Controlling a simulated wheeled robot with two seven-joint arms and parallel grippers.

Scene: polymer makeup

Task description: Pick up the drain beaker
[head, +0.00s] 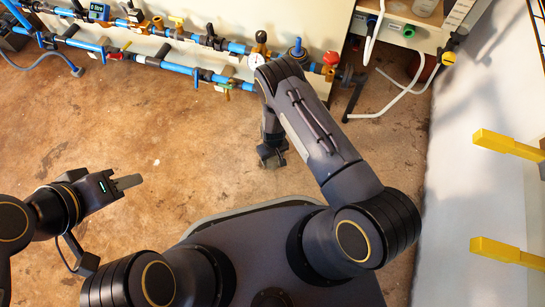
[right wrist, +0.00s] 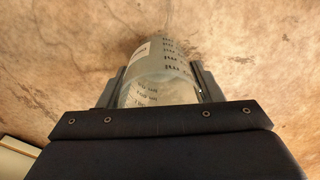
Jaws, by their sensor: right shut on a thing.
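The drain beaker (right wrist: 160,70) is clear, with dark printed markings and a pale label. In the right wrist view it sits between the two fingers of my right gripper (right wrist: 160,88), which is shut on it. Bare brown floor shows behind it. In the head view my right gripper (head: 272,157) points down over the floor in front of the pipework, and I cannot make out the beaker there. My left gripper (head: 128,182) is over the floor at the left, away from the beaker; its finger opening cannot be made out.
Blue pipework (head: 180,68) with valves and gauges runs along the panel at the back. White hoses (head: 405,88) hang from the bench at the upper right. Yellow brackets (head: 508,145) stick out at the right. The floor (head: 180,130) between my grippers is clear.

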